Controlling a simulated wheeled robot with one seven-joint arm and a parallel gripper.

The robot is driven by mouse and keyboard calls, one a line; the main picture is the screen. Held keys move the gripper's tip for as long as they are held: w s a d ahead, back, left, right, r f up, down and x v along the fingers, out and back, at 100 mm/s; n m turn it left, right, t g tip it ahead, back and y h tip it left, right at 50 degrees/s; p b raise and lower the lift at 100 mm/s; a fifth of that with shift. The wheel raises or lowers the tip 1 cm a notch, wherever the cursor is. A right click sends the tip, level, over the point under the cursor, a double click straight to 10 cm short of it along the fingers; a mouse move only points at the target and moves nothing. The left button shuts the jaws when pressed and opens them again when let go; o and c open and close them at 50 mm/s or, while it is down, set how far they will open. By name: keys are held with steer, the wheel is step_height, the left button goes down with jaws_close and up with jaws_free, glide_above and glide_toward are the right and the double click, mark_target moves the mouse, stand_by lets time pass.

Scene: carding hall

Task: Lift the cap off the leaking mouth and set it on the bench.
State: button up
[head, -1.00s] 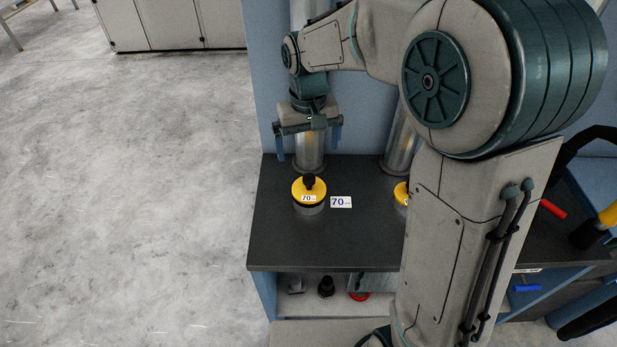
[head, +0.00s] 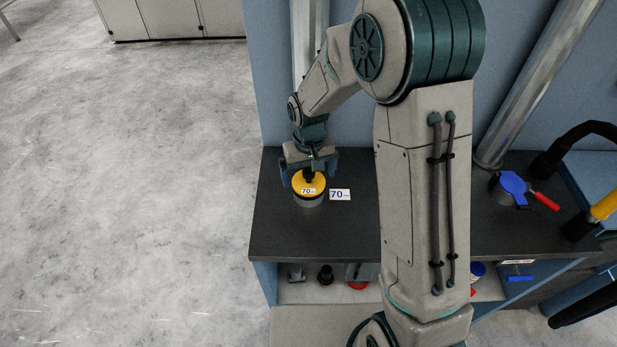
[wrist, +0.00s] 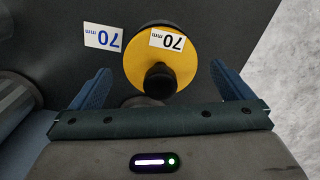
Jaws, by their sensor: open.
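A yellow cap (head: 318,182) with a black knob and a "70 mm" label sits on a short grey mouth (head: 309,201) on the dark bench (head: 290,235). It also shows in the wrist view (wrist: 182,62). My gripper (head: 309,172) is pointing down over the cap, open and empty. In the wrist view its blue fingers are spread to the left and right, with the black knob between them. The head view does not show clearly whether the fingers touch the cap. I cannot tell from these frames whether this mouth leaks.
A "70 mm" card (head: 340,195) lies on the bench right of the cap. A vertical metal pipe stands behind my gripper. At right are a blue-capped mouth (head: 512,184) with a red handle (head: 545,202) and a black hose. A lower shelf (head: 325,291) holds several small parts.

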steer(key=shift+f, duration=0.55)
steer(key=c, duration=1.7)
steer(key=shift+c, duration=0.4)
steer(key=shift+r, duration=0.1)
